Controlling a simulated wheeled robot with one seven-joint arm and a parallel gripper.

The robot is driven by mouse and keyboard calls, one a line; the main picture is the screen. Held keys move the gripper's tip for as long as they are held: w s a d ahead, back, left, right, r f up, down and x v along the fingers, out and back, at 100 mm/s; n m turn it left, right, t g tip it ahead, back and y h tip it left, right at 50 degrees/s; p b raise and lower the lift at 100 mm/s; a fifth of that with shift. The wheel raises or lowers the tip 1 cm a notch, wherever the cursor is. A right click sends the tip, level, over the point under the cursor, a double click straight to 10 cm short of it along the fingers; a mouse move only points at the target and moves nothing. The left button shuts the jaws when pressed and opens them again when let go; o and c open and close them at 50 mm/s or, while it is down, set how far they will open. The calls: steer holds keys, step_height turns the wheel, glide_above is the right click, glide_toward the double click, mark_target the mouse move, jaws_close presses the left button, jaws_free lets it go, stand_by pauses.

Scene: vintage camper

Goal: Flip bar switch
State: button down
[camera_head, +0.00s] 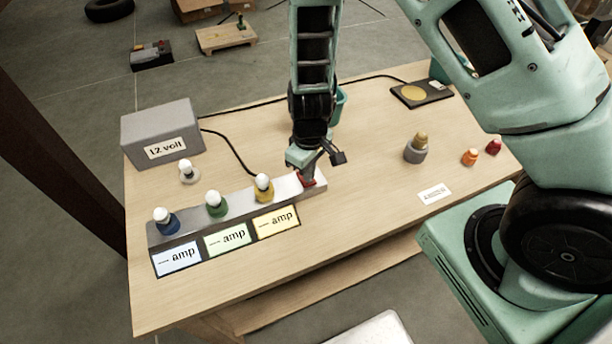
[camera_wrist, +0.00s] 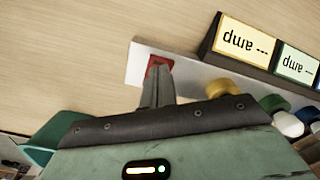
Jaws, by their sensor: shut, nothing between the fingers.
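The metal bar (camera_head: 230,208) lies along the table with bulbs in blue, green and yellow sockets on it. A red switch (camera_head: 308,182) sits at its right end. In the wrist view the red switch (camera_wrist: 158,63) shows at the end of the bar (camera_wrist: 190,68), partly hidden by my fingers. My gripper (camera_head: 307,171) is shut and empty, pointing down with its fingertips at the red switch. In the wrist view my gripper's fingertips (camera_wrist: 157,72) overlap the switch. I cannot tell whether they touch it or which way the switch is set.
A grey "12 volt" box (camera_head: 162,133) stands at the table's back left. A loose bulb (camera_head: 187,172) stands in front of it. "amp" cards (camera_head: 228,237) lie before the bar. A grey-based knob (camera_head: 416,149) and small coloured bulbs (camera_head: 470,157) stand right. The table's front right is mostly clear.

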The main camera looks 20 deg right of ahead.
steer(key=shift+f+b, duration=0.5)
steer(key=shift+f, duration=0.15)
steer(key=shift+r+p, duration=3.1)
steer(key=shift+r, duration=0.5)
